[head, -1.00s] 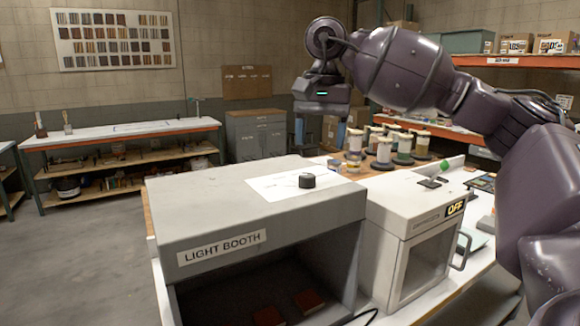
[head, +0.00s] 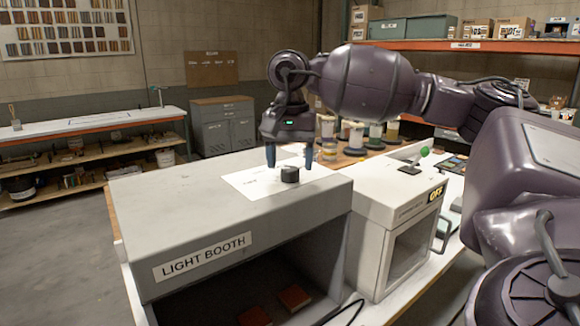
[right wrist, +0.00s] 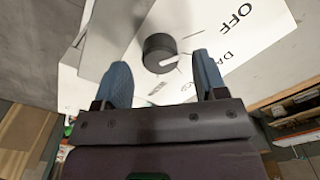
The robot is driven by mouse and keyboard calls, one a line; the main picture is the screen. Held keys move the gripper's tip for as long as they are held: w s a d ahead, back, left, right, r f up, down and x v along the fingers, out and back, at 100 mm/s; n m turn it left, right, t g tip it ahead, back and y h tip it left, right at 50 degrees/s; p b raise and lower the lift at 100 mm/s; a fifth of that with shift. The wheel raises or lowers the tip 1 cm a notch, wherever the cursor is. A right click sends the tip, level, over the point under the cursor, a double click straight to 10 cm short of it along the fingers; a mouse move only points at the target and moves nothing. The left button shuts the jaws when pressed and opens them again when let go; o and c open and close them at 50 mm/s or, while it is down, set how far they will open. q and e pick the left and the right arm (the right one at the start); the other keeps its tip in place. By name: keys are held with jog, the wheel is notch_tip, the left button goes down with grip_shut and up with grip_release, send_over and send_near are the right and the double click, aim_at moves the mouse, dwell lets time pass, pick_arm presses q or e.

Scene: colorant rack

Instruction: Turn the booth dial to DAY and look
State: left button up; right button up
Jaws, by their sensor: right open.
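The black round dial (head: 290,174) stands on a white label sheet (head: 243,183) on top of the grey light booth (head: 165,225). In the right wrist view the dial (right wrist: 158,50) has a white pointer mark, with "OFF" printed up to its right and a partly hidden word starting "DA" at the right. I cannot tell exactly which word the mark meets. My right gripper (head: 290,160) points down at the dial, open, its blue fingers on either side with gaps. My left gripper is not in view. Dark red samples (head: 295,297) lie inside the dark booth.
A white cabinet (head: 385,205) with an "OFF" display and a green-knobbed lever (head: 424,152) stands right of the booth. Several jars (head: 355,138) stand behind. A workbench (head: 90,122) is at the back left. The booth top left of the dial is clear.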

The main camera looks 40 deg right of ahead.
jog(key=shift+f, duration=1)
jog(key=c, duration=0.9)
jog(key=shift+m, duration=0.3)
jog(key=m, duration=0.3)
jog(key=shift+b, duration=0.3)
jog(key=shift+r+m, duration=0.1)
jog(key=shift+m, duration=1.9)
